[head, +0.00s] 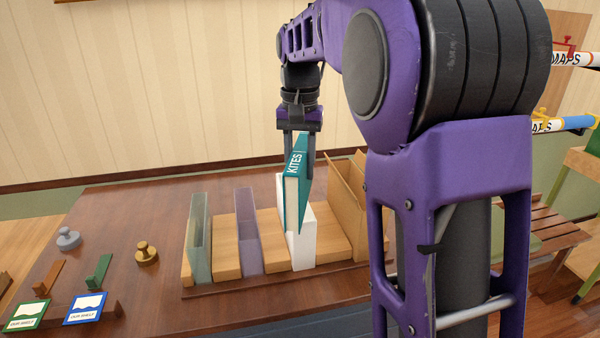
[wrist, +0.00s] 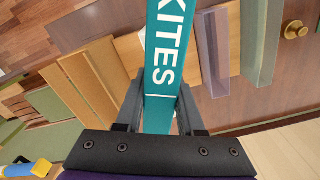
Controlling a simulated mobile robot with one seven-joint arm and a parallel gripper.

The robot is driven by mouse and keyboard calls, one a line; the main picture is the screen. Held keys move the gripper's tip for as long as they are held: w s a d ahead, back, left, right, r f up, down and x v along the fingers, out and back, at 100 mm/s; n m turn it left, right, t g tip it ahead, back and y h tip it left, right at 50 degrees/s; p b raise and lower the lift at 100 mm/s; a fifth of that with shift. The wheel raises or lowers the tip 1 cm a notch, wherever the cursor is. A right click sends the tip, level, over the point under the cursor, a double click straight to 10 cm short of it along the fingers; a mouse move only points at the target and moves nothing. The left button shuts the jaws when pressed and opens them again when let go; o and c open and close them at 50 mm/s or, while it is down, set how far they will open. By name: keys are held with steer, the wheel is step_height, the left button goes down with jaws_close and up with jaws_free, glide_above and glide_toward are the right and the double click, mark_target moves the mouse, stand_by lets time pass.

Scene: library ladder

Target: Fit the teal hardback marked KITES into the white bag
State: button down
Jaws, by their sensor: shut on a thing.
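The teal hardback marked KITES (head: 297,180) is held upright but slightly tilted, spine showing, in my gripper (head: 300,163). My gripper is shut on its upper part, one finger on each side. The white bag (head: 302,255) stands upright on the table, below my gripper. The book's lower end overlaps the bag in the head view; I cannot tell whether it is inside the mouth or just in front.
A translucent greenish holder (head: 199,240) and a purple one (head: 247,232) stand left of the bag among wooden blocks. A tan cardboard holder (head: 346,200) stands close on its right. A brass weight (head: 147,253) and grey weight (head: 68,238) sit on the table's left.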

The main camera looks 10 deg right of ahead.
step_height(320, 180, up, 8)
steer(key=shift+p, duration=0.85)
steer(key=shift+w+r+n+p, duration=0.15)
steer(key=shift+w+n+p, duration=0.15)
steer(key=shift+w+n, duration=0.1)
steer(key=w+n, duration=0.1)
steer(key=w+f+n+p, duration=0.1)
steer(key=w, duration=0.1)
steer(key=w+f+n, duration=0.1)
steer(key=w, duration=0.1)
steer(key=shift+f+n+p, duration=0.2)
steer(key=shift+n+p, duration=0.2)
steer(key=shift+f+b, duration=1.7)
steer(key=shift+f, duration=1.2)
steer(key=shift+p, duration=0.9)
step_height(320, 180, down, 7)
steer(key=b, duration=0.4)
steer(key=shift+f, duration=0.2)
stand_by(0.7)
